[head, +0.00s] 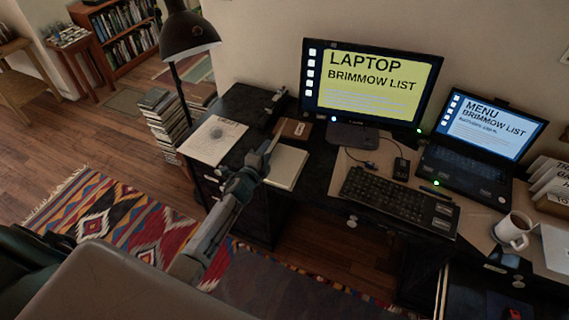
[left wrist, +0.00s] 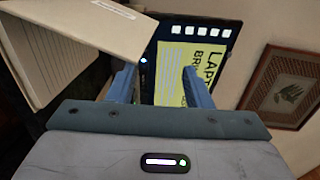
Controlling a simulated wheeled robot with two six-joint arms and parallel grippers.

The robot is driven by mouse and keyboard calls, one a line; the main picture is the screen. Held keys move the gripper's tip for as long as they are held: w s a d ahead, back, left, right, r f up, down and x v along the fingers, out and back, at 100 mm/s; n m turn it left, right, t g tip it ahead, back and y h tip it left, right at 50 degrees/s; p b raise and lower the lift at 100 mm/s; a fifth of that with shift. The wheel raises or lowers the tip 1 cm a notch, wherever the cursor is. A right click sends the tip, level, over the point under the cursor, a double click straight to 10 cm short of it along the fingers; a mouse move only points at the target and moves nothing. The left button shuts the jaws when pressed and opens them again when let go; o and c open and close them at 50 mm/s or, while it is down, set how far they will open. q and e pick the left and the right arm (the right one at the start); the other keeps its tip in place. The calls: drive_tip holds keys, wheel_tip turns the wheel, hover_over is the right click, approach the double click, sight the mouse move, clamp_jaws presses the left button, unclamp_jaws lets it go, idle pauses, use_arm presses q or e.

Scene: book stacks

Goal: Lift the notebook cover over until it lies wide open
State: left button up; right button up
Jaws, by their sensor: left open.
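The notebook (head: 286,167) lies on the dark desk, with a pale cream page showing. A thin pale strip (head: 272,139) rises at its left side, beside my left gripper (head: 262,160); it looks like the cover seen nearly edge-on. In the left wrist view, a cream panel with a small white label (left wrist: 105,28) stands tilted at upper left, with a lined pale surface (left wrist: 45,65) beside it. There, my left gripper (left wrist: 160,78) has its two blue fingers apart, with nothing visible between them. The panel's contact with the fingers is unclear. My right gripper is not in view.
The monitor (head: 372,85), keyboard (head: 398,202), laptop (head: 465,160) and mug (head: 511,232) stand to the right. A black lamp (head: 187,35) rises behind left.

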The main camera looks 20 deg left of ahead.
use_arm(q)
drive_tip(key=shift+a+r+p, duration=0.15)
drive_tip(key=shift+a+r, duration=0.05)
drive_tip(key=shift+a, duration=0.4)
drive_tip(key=shift+a+r+p, duration=0.15)
drive_tip(key=shift+a, duration=0.4)
drive_tip(key=shift+a+r, duration=0.15)
drive_tip(key=shift+a, duration=1)
